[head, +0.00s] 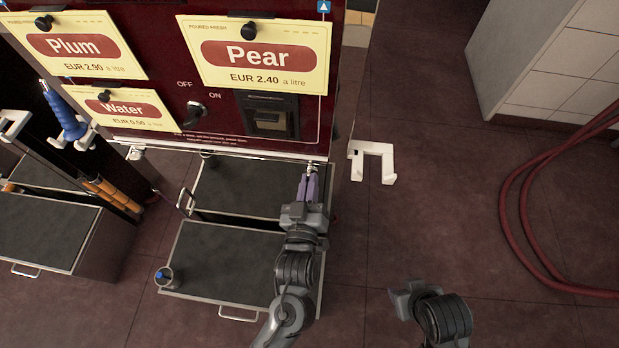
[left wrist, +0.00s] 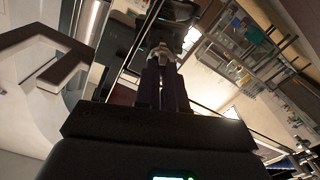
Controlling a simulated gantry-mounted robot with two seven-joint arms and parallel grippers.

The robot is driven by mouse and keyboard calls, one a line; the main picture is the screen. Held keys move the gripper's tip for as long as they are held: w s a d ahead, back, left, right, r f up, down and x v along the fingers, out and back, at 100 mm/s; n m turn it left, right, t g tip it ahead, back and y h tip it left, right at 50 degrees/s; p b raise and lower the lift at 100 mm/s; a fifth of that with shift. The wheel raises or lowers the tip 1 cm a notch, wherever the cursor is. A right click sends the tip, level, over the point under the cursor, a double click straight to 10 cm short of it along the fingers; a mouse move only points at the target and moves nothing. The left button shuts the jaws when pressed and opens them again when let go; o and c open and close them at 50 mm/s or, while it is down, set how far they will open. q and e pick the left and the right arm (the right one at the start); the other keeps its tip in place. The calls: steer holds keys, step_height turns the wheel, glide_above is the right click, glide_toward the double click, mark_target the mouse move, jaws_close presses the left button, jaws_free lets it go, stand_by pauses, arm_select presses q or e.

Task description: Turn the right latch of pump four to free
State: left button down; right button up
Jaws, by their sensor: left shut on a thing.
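The dark red pump (head: 225,108) stands upright at the top centre of the head view. Its right latch (head: 311,167) is a small pale metal piece at the lower right edge of the front panel. My left gripper (head: 309,181) reaches up to it from below and is shut on it. The left wrist view shows the latch (left wrist: 161,52) between the fingertips (left wrist: 162,65). The fingers hide part of the latch, and I cannot tell its exact turn. My right gripper (head: 402,296) is at the lower right, away from the pump, with its fingers not clearly shown.
A white hook bracket (head: 374,160) sticks out right of the pump. A dark-topped step (head: 222,262) lies below. A red hose (head: 512,210) loops on the floor at right.

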arm_select(q)
steer(key=n+p, duration=0.2)
steer(key=shift+n, duration=0.4)
stand_by(0.3)
steer(key=c, duration=1.2)
jaws_free()
steer(key=s+p, duration=0.1)
steer(key=s, duration=0.2)
steer(key=s+a+p, duration=0.1)
steer(key=s, duration=0.3)
steer(key=s+p, duration=0.1)
steer(key=s, duration=0.2)
steer(key=shift+s+a, duration=0.2)
steer(key=shift+s, duration=0.2)
